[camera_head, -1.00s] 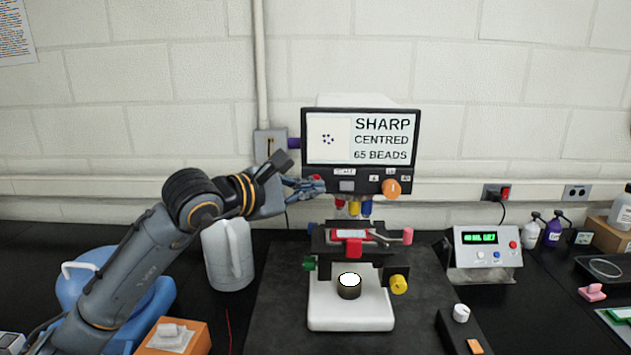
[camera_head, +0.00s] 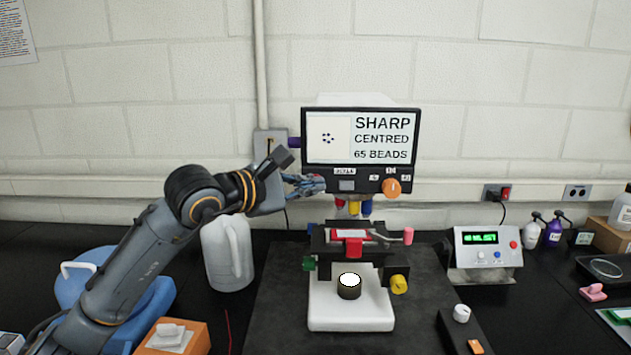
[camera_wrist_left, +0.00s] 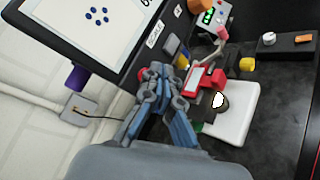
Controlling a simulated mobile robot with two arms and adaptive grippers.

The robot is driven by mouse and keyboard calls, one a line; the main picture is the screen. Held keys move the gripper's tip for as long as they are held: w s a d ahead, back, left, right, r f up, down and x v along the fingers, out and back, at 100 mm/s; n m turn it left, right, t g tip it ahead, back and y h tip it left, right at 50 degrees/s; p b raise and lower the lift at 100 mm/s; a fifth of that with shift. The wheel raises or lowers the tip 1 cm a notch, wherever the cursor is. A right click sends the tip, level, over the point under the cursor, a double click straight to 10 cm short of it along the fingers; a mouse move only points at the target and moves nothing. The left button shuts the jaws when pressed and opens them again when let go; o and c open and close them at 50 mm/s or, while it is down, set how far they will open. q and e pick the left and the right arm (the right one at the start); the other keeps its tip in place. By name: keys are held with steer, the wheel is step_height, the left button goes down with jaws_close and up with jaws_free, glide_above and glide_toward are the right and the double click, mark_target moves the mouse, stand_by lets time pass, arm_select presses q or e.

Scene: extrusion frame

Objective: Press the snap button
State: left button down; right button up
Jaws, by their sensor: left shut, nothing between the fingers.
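A black monitor unit (camera_head: 361,113) stands above the microscope, its screen reading "SHARP CENTRED 65 BEADS". I cannot tell any contact. My right gripper is out of view.
An orange knob (camera_head: 391,188) sits right of the button. Coloured objectives (camera_head: 354,207) hang below, over the red-marked slide stage (camera_head: 350,235). A white jug (camera_head: 228,255) stands below my left arm. A control box (camera_head: 486,246) stands right.

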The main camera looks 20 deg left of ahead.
arm_select(q)
steer(key=shift+w+a, duration=0.1)
steer(key=shift+w, duration=0.35)
stand_by(0.5)
steer(key=shift+s, duration=0.2)
steer(key=shift+s+d+b, duration=0.2)
steer(key=shift+s+b, duration=0.45)
steer(key=s+b, duration=0.1)
steer(key=s, duration=0.1)
steer(key=s+d+b, duration=0.1)
steer(key=s, duration=0.1)
steer(key=shift+s+d, duration=0.2)
steer(key=shift+s, duration=0.2)
